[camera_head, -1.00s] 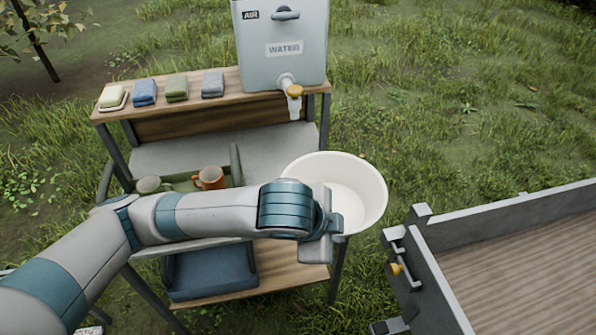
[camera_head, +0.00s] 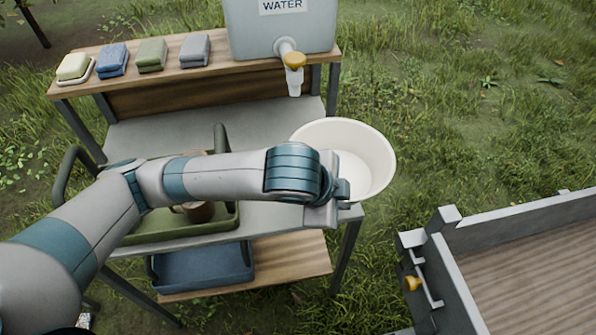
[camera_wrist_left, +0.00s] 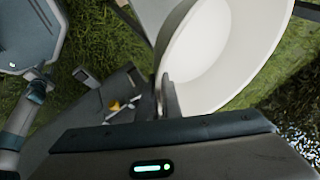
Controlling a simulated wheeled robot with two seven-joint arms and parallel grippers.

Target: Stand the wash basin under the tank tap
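The white wash basin (camera_head: 376,172) is at the right end of the stand's grey middle shelf, reaching out past its edge. It looks slightly tilted. My left gripper (camera_head: 342,190) is at the basin's near-left rim. In the left wrist view, the fingers (camera_wrist_left: 165,97) meet the rim of the basin (camera_wrist_left: 215,60) and look closed on it. The water tank (camera_head: 282,30) stands on the top shelf. Its tap (camera_head: 293,68), with a yellow handle, points down, to the left of and behind the basin. My right gripper is not in view.
A green tray (camera_head: 180,229) with a brown mug (camera_head: 198,212) sits on the grey shelf (camera_head: 150,130), partly behind my arm. A blue bin (camera_head: 205,268) is on the lower shelf. Soap and folded cloths (camera_head: 152,54) line the top shelf. A grey-walled cart bed (camera_head: 530,270) stands at right.

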